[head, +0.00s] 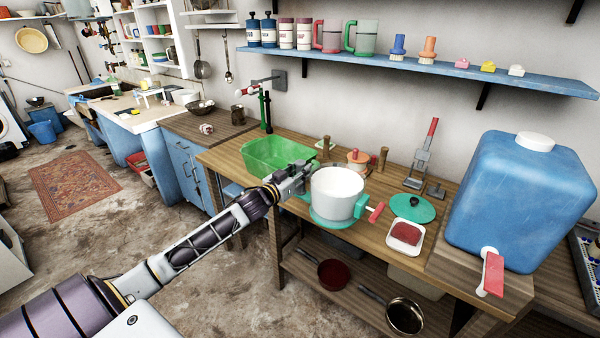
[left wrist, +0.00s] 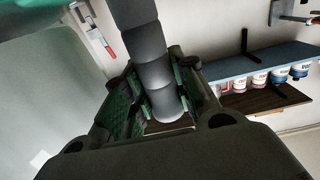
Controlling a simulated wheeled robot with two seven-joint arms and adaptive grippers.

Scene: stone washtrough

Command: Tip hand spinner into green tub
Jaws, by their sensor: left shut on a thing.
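The hand spinner (head: 337,192) is a white drum with a teal base and a red crank handle on its right. It is roughly upright near the counter's front edge; I cannot tell whether its base touches the wood. Its open top shows a pale inside. My left gripper (head: 298,178) is at its left side. In the left wrist view the gripper (left wrist: 160,105) is shut on a dark grey curved grip (left wrist: 148,55), with the pale drum wall (left wrist: 50,100) close by on the left. The green tub (head: 268,158) stands behind and left of the spinner, partly behind my gripper. My right gripper is out of view.
A teal lid (head: 412,207) and a white tray (head: 404,236) with a red item lie right of the spinner. A large blue tank (head: 520,200) stands at the right. An orange-topped pot (head: 358,160) stands behind. A blue shelf (head: 420,70) runs above the counter.

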